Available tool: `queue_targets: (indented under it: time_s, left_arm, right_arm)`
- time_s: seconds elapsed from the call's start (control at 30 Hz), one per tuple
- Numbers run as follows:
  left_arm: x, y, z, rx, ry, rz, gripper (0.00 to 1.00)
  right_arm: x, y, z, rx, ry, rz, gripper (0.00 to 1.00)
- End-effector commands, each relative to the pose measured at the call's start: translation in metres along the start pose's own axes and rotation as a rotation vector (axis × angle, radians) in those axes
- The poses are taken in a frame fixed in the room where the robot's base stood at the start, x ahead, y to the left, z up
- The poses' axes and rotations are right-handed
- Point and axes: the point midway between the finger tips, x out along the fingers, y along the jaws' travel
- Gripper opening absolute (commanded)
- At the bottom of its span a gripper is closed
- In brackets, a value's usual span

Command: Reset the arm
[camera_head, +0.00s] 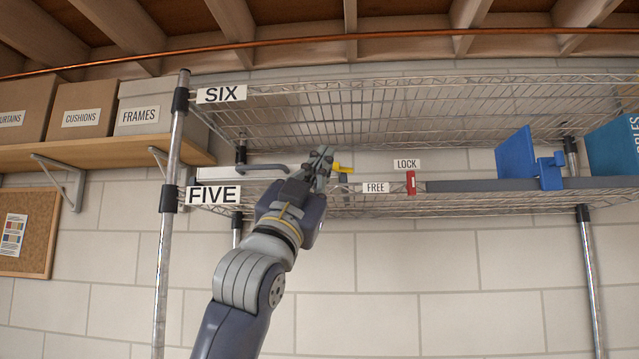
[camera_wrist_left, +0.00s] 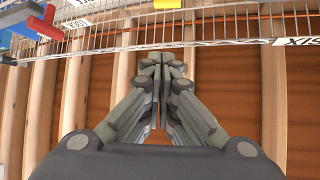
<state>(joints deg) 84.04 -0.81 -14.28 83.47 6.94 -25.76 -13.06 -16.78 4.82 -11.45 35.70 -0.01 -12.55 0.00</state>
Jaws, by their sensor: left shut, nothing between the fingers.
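My left arm rises from the bottom of the head view. My left gripper (camera_head: 322,163) is in front of the wire shelf labelled FIVE (camera_head: 213,195). Its fingers are together with nothing between them; the left wrist view (camera_wrist_left: 168,62) also shows them closed. A yellow piece (camera_head: 343,168) shows just right of the fingertips, partly hidden behind them; I cannot tell whether they touch. My right gripper is not in view.
A wire shelf labelled SIX (camera_head: 221,94) is above, under wooden beams. A blue bracket-like thing (camera_head: 517,159) and a teal box (camera_head: 612,148) stand at the right. Boxes, one labelled FRAMES (camera_head: 142,106), sit on a wooden shelf at the left.

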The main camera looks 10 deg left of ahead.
Motion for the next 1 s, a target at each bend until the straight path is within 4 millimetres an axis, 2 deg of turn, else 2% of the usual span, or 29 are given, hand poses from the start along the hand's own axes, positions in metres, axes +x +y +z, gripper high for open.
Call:
queue_targets:
  time_s: [0.03,0.2,0.77,0.87,0.97,1.0]
  left_arm:
    - [-0.006,0.001,0.001,0.000,0.001,-0.001,0.00]
    - [-0.011,0.001,0.000,0.000,-0.001,0.000,0.00]
    - [-0.011,0.002,0.002,-0.001,-0.004,0.000,0.00]
    - [-0.018,0.007,0.021,-0.010,-0.037,0.007,0.00]
    - [-0.037,0.018,0.063,-0.032,-0.116,0.021,0.00]
    - [-0.049,0.024,0.086,-0.043,-0.161,0.029,0.00]
  right_arm:
    - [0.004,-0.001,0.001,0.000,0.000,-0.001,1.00]
    - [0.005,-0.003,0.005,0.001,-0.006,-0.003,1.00]
    - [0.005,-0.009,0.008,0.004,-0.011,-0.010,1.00]
    - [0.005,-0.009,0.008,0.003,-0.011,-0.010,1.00]
    - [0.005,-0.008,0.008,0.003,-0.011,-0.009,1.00]
    - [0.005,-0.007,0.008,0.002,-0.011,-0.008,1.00]
